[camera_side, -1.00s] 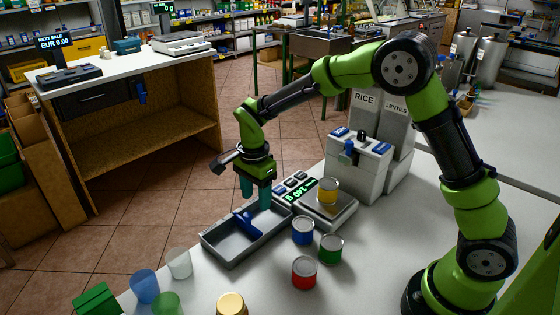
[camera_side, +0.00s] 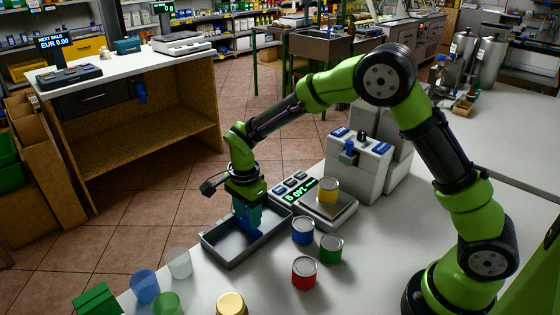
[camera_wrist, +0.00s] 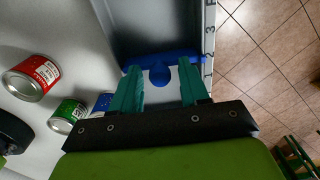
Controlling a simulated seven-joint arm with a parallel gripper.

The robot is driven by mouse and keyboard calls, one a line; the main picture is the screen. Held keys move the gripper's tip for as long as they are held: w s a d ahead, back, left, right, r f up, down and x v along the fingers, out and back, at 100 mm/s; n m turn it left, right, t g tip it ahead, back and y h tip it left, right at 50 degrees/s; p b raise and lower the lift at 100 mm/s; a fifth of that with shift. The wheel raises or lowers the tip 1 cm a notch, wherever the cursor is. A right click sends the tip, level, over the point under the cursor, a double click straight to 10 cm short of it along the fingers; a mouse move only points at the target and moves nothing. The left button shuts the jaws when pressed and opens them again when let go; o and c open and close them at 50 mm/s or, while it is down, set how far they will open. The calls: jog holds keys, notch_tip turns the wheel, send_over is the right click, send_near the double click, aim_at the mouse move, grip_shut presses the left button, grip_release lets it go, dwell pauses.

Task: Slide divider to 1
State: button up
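The grey tray (camera_side: 218,254) lies on the white counter. A blue divider (camera_wrist: 190,56) stands crosswise in it, with a rounded blue knob (camera_wrist: 160,76) in its middle. In the side view the divider (camera_side: 254,233) is partly hidden by my gripper (camera_side: 248,218), which is lowered over the tray. In the wrist view my gripper's teal fingers (camera_wrist: 159,80) are apart, one on each side of the knob, with visible gaps. Marks and numbers run along the tray's right wall (camera_wrist: 209,45); I cannot read clearly which one the divider is at.
A blue can (camera_side: 303,231), a green can (camera_side: 331,249) and a red can (camera_side: 305,272) stand right of the tray. Cups, including a clear one (camera_side: 179,263), stand at front left.

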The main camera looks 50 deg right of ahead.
jog(key=c, duration=0.6)
jog(key=shift+d, duration=1.55)
jog(key=o, duration=0.8)
jog(key=shift+r, duration=3.55)
